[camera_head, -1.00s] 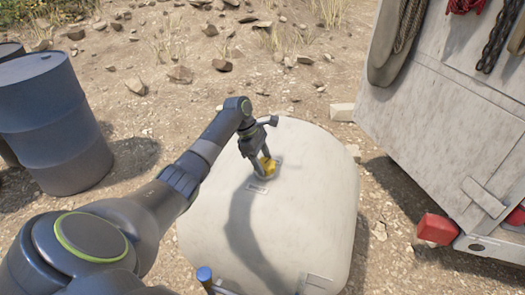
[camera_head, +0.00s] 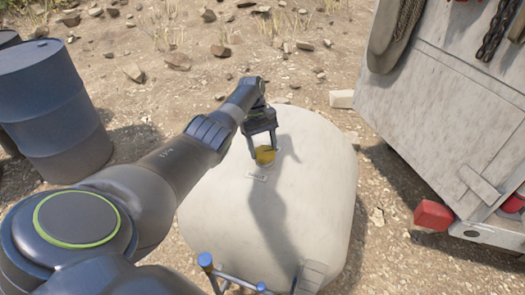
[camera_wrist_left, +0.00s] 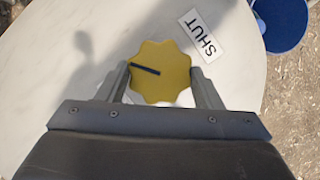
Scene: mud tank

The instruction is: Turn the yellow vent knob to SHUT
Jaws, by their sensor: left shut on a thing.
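The yellow vent knob (camera_head: 265,157) sits on the top of the pale tank (camera_head: 315,190). In the left wrist view the knob (camera_wrist_left: 161,90) has a scalloped edge and a dark pointer line running from near its middle to its left edge. The white SHUT label (camera_wrist_left: 202,34) lies on the tank at the knob's upper right, and the pointer does not face it. The label also shows small in the head view (camera_head: 258,177). My left gripper (camera_head: 263,147) is shut on the knob, one finger on each side. My right gripper is not in view.
Blue drums (camera_head: 50,110) stand on the ground at the left. A pale panelled body (camera_head: 450,110) with a red block (camera_head: 433,215) is at the right. A blue-capped rail (camera_head: 205,260) is at the tank's near edge. The tank top around the knob is clear.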

